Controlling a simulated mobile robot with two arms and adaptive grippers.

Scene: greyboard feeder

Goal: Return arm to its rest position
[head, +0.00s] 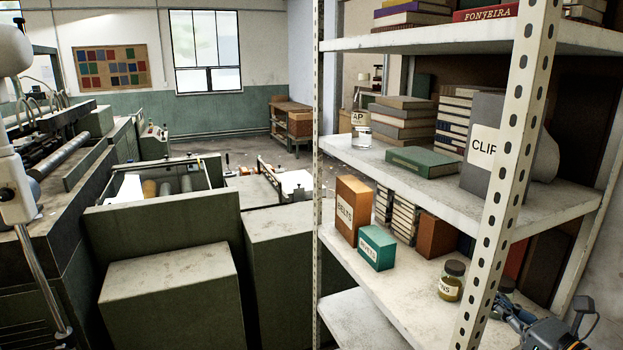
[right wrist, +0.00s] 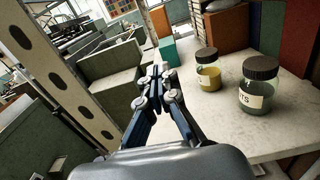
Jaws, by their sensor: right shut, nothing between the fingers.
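My right gripper (right wrist: 158,72) shows in the right wrist view with its blue-sided fingers closed together and nothing between them. In the head view my right arm comes in at the lower right corner, and the gripper (head: 508,312) is partly hidden behind the rack post. My left gripper is not in view.
A perforated rack post (head: 511,170) stands close to my right gripper. The lower shelf (head: 400,283) holds a jar (head: 452,281), a teal box (head: 376,248) and an orange box (head: 353,210). A second jar (right wrist: 259,88) stands nearer in the wrist view. Green machine housings (head: 170,290) fill the left.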

